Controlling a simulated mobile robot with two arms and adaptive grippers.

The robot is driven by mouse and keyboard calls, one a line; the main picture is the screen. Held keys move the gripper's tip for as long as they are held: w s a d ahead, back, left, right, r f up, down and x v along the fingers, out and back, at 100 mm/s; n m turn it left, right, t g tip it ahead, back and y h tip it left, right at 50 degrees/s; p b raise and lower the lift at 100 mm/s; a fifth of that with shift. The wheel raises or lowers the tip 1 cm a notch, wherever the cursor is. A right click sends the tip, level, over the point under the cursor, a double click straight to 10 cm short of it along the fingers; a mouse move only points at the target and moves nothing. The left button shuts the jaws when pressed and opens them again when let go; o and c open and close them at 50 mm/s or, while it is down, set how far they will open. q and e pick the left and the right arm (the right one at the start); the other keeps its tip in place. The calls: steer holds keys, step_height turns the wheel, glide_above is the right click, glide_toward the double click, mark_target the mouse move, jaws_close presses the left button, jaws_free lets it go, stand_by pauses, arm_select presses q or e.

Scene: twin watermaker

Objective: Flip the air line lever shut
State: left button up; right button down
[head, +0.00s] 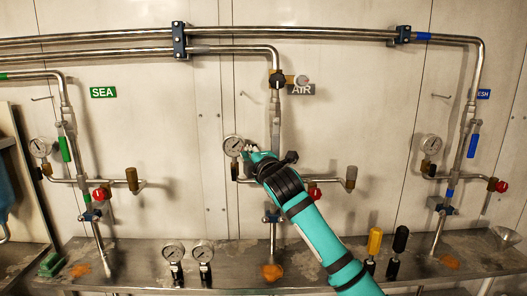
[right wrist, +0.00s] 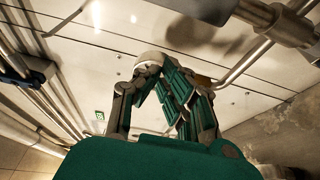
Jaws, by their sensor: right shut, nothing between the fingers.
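The air line (head: 276,121) is a vertical steel pipe in the middle of the head view, beside the AIR sign (head: 301,90). My right gripper (head: 250,153) is in front of its lower part, next to a pressure gauge (head: 233,146). I cannot make out the air line's lever; the gripper and wrist cover that part of the pipe. In the right wrist view the fingers (right wrist: 165,88) are closed together and hold nothing. Whether they touch the pipe or gauge cannot be told. My left gripper is not in view.
The SEA line at left has a green lever (head: 65,149); the line at right has a blue lever (head: 473,146). Red knobs sit low on the lines. Two gauges (head: 188,251) and yellow and black handles (head: 374,241) stand along the steel ledge (head: 328,246).

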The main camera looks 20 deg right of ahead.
mark_target(276, 140)
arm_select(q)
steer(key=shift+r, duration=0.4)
arm_select(e)
steer(key=d, duration=0.1)
steer(key=s+d, duration=0.1)
steer(key=d, duration=0.1)
steer(key=shift+s+d, duration=0.15)
steer(key=shift+d, duration=0.15)
steer(key=shift+a, duration=0.1)
